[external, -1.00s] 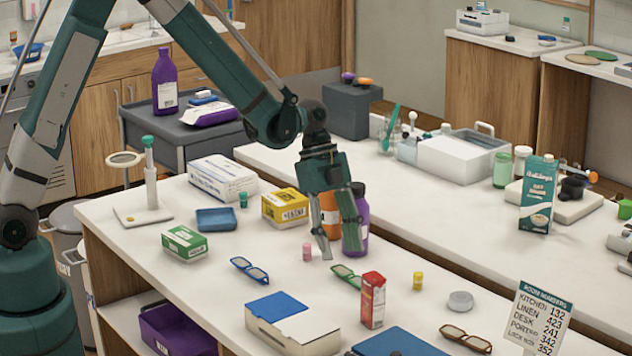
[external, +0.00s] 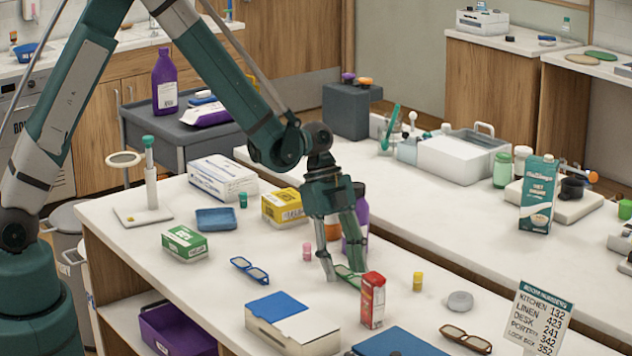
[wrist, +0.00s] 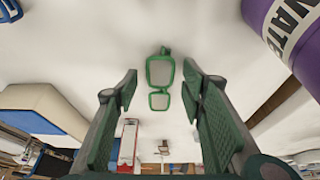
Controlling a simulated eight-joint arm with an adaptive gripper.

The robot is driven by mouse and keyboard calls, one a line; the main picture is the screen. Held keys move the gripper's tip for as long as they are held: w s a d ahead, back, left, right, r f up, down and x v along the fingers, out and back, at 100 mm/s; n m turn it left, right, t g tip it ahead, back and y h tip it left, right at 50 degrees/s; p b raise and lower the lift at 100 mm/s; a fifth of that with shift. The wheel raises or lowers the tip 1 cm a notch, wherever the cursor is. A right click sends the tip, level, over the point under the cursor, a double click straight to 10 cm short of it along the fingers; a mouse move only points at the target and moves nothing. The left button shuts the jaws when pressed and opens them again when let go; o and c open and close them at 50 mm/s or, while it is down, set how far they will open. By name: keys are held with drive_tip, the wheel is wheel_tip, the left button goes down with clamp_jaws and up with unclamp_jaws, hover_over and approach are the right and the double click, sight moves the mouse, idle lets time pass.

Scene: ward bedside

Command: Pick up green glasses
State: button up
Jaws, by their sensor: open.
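The green glasses (external: 347,274) lie on the white table behind and left of a red box. In the wrist view the green glasses (wrist: 161,78) lie on the white surface between and beyond my two fingers, lenses in line with the gap. My gripper (external: 344,275) is open, with its fingertips low over the table at the glasses. In the wrist view both fingers of my gripper (wrist: 160,95) are spread and nothing is between the pads. I cannot tell whether a fingertip touches the glasses. Part of the frame is hidden by the fingers in the external view.
A red box (external: 373,300) stands close to the right. A purple bottle (external: 357,232) and an orange bottle (external: 332,228) stand just behind my gripper. Blue glasses (external: 249,269), a pink bottle (external: 307,251) and a white box (external: 291,329) are to the left. Brown glasses (external: 466,338) lie front right.

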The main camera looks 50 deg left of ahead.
sight(344, 270)
idle(0.5)
drive_tip(key=c, duration=0.8)
drive_tip(key=shift+r, duration=0.15)
drive_tip(key=shift+r+p, duration=0.65)
drive_tip(key=shift+r, duration=4.2)
